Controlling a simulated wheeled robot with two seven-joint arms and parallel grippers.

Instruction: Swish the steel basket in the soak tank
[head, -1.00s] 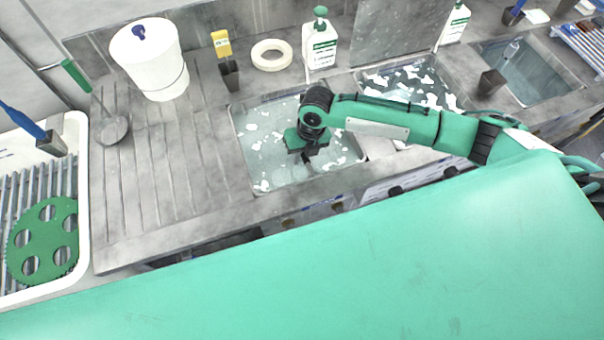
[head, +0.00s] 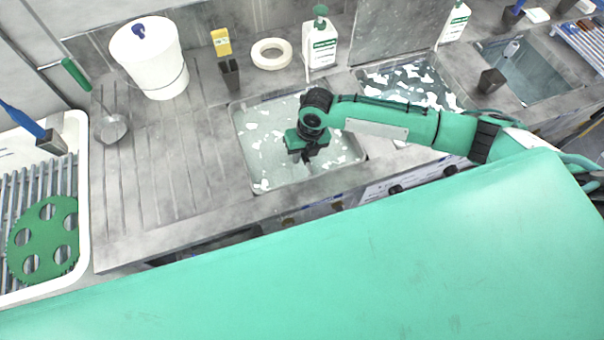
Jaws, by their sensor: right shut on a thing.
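The soak tank (head: 262,182) is a sunken steel basin of cloudy water with white foam flakes, at the centre of the head view. My right gripper (head: 308,157) points down over the middle of this basin, low over the water. The steel basket cannot be made out; whatever hangs under the gripper is hidden by the gripper and the cloudy water. My left gripper is not in view.
A second foamy basin (head: 455,84) lies right of the tank, under my forearm, and a clear-water basin (head: 535,88) is farther right.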

